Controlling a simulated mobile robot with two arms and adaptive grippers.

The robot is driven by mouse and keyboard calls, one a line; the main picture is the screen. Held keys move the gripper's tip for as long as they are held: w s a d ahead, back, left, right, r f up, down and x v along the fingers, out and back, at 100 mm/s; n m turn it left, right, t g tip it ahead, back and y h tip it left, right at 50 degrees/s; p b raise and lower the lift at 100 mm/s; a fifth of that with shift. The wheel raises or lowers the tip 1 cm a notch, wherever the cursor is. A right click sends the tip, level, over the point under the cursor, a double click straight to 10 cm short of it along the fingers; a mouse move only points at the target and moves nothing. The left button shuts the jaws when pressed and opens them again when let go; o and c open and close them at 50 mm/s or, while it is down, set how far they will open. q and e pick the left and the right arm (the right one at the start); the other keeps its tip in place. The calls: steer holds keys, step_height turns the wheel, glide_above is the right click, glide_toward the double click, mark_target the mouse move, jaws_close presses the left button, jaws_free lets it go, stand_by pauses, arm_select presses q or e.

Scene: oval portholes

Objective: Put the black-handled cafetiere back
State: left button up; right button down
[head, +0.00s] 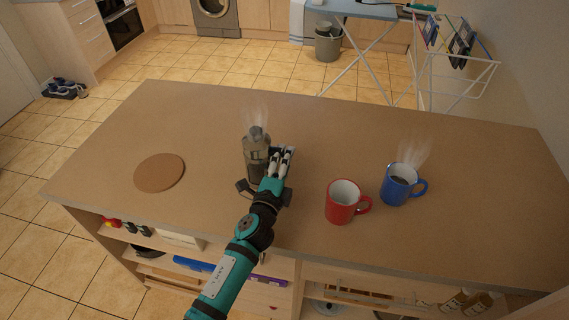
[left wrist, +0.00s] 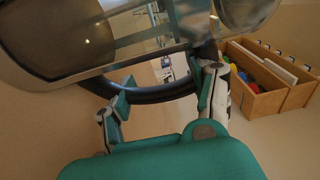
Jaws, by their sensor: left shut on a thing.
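The cafetiere (head: 257,160) is a glass and metal pot with dark liquid inside and steam above it, upright at the middle of the counter. I cannot tell whether its base touches the top. My left gripper (head: 281,161) is at its right side, shut on its black handle. In the left wrist view the cafetiere (left wrist: 70,38) fills the top, and the handle (left wrist: 150,95) curves between the fingers. A round brown mat (head: 160,173) lies bare on the counter to the left. My right gripper is not in view.
A red mug (head: 341,207), pale inside, stands to the right of the cafetiere. A blue mug (head: 396,190) with dark, steaming drink stands further right. The counter (head: 330,130) is clear behind them and between cafetiere and mat. Open shelves sit under the front edge.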

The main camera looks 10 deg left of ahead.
arm_select(q)
steer(key=shift+r, duration=0.1)
steer(key=o, duration=1.7)
steer(key=shift+f, duration=0.2)
steer(key=shift+o, duration=0.2)
steer(key=shift+r, duration=0.25)
steer(key=s, duration=0.3)
steer(key=s+a+b, duration=0.1)
steer(key=s, duration=0.6)
steer(key=shift+s+a+f+b, duration=0.2)
steer(key=shift+s+b, duration=0.15)
steer(key=shift+s, duration=0.05)
steer(key=shift+s+a+r, duration=0.1)
steer(key=shift+s+r, duration=0.05)
steer(key=shift+s, duration=0.45)
